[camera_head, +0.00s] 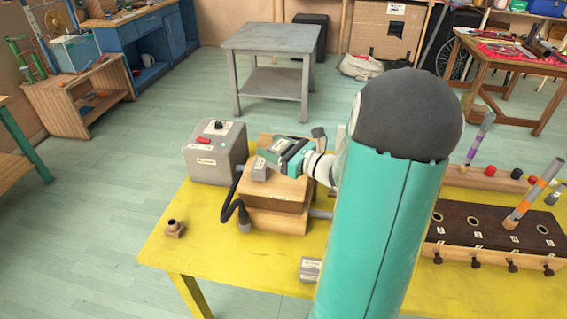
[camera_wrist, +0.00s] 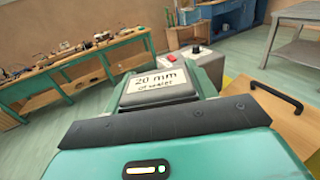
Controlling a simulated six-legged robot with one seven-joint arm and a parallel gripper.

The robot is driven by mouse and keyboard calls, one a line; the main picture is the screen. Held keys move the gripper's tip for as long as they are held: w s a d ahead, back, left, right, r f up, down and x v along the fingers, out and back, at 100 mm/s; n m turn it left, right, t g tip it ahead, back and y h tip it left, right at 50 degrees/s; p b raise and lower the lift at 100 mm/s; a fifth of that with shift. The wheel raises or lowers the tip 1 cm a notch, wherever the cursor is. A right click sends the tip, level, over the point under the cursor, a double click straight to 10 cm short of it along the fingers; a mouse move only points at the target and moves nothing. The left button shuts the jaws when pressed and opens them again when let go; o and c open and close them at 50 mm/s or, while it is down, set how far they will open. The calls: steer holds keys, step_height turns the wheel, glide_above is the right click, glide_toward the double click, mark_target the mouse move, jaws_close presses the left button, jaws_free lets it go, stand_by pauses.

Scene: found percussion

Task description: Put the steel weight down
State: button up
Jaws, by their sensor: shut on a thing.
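My gripper (camera_head: 264,165) is at the wooden box (camera_head: 275,220), above its top near the left side. It is shut on a small grey block (camera_head: 259,174), which I take to be the steel weight. The block is over the box's left top edge; I cannot tell whether it touches the wood. The box's wooden top (camera_wrist: 295,125) with a dark handle shows at the right there.
A grey control box (camera_head: 214,152) with a red switch stands left of the wooden box, a black cable between. A small labelled grey block (camera_head: 310,270) lies in front. A dark rack (camera_head: 475,235) with several sockets stands right.

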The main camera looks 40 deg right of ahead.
steer(key=d+f, duration=0.3)
steer(key=shift+f, duration=0.25)
steer(key=shift+w+d+f, duration=0.15)
steer(key=shift+d+f, duration=0.05)
steer(key=shift+f, duration=0.2)
steer(key=shift+d+f, duration=0.2)
steer(key=shift+f, duration=1.45)
steer(key=shift+f, duration=0.15)
steer(key=o, duration=1.2)
steer(key=shift+c, duration=0.2)
